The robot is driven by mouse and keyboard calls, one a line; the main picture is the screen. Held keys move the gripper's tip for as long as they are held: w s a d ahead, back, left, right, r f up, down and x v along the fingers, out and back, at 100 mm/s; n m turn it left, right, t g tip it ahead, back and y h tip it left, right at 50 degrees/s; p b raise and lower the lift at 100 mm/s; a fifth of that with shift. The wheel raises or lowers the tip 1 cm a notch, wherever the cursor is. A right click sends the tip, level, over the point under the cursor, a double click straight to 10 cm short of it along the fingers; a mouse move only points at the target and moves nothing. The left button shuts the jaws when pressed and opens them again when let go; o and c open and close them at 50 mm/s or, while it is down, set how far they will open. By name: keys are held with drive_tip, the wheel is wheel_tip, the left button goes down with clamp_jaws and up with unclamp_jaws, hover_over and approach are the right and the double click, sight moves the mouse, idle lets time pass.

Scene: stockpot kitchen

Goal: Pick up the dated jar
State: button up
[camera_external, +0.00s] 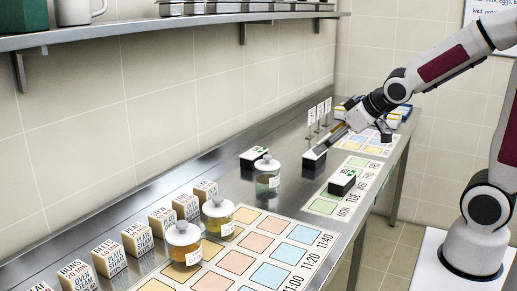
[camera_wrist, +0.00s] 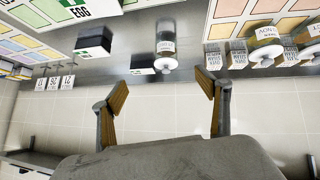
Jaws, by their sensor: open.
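Three glass jars with pale lids and white labels are in view. One jar (camera_external: 268,180) stands apart on the steel counter, beside a dark block. Two more, an amber jar (camera_external: 184,252) and a yellowish jar (camera_external: 217,225), stand on the time chart. In the wrist view the lone jar (camera_wrist: 166,47) is above the space between my fingers, and other jars (camera_wrist: 267,46) are at the upper right. My gripper (camera_wrist: 162,90) is open and empty. It also shows in the external view (camera_external: 352,138), above the counter's far part, apart from the jars.
Dark blocks with green labels (camera_external: 342,182) lie around the lone jar and day chart. Lettered cubes (camera_external: 138,238) line the wall side. Small upright cards (camera_external: 319,115) stand near my gripper. A shelf (camera_external: 150,25) overhangs the counter. Bare steel shows right of the lone jar.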

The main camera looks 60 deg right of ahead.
drive_tip(key=w+d+f+t, duration=0.25)
drive_tip(key=w+f, duration=0.35)
drive_tip(key=w, duration=0.3)
drive_tip(key=n+t+y, duration=0.1)
drive_tip(key=y, duration=0.2)
approach(268, 176)
drive_tip(key=w+d, duration=0.1)
drive_tip(key=w+d+f, duration=0.1)
drive_tip(key=d, duration=0.1)
drive_tip(key=w+d+f, duration=0.1)
drive_tip(key=shift+w+d+f, duration=0.1)
drive_tip(key=shift+w+d, duration=0.1)
drive_tip(key=shift+w+f+t+y, duration=0.15)
drive_tip(key=shift+f+t, duration=0.1)
drive_tip(key=shift+f, duration=0.15)
drive_tip(key=shift+w+f+t+y, duration=0.1)
drive_tip(key=shift+f+t+y, duration=0.1)
drive_tip(key=shift+f, duration=0.25)
drive_tip(key=shift+x, duration=1.25)
drive_tip(key=shift+a, duration=0.1)
drive_tip(key=shift+a+x, duration=0.2)
drive_tip(key=shift+x, duration=0.7)
drive_tip(key=shift+a+x, duration=0.2)
drive_tip(key=shift+x, duration=0.7)
drive_tip(key=shift+w+f, duration=0.2)
drive_tip(key=shift+w, duration=0.55)
